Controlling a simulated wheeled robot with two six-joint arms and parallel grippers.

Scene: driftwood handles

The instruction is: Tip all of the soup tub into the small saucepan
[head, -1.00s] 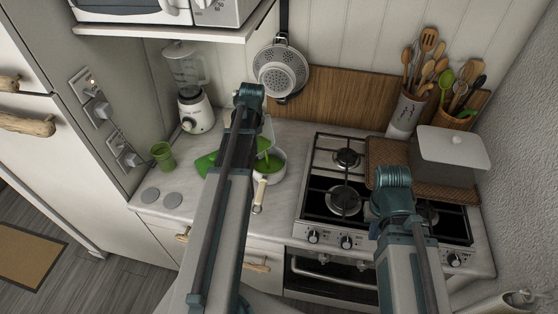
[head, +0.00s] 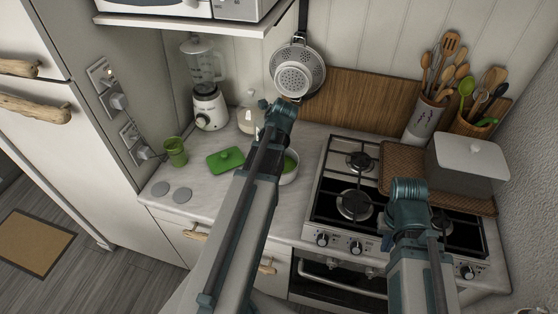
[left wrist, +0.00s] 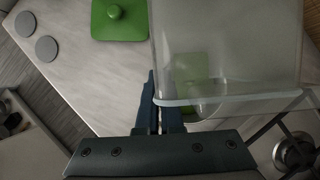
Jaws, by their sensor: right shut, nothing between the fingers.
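The small saucepan (head: 289,177) stands on the counter left of the stove with green soup in it, partly behind my left arm. The clear, colourless soup tub (left wrist: 225,45) fills the upper right of the left wrist view. My left gripper (left wrist: 158,112) is shut on the tub's wall near its rim. Green shows through the tub; I cannot tell whether it is soup inside or something behind. In the head view my left arm hides the left gripper. My right gripper (head: 388,240) is shut and empty over the stove front, partly hidden by its arm.
A green lid (head: 226,158) lies on the counter, beside a green cup (head: 176,152). A blender (head: 208,100) and a pale translucent vessel (head: 248,120) stand behind. The stove (head: 325,205) is right, with a lidded grey pot (head: 465,170) and utensil holders (head: 424,118).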

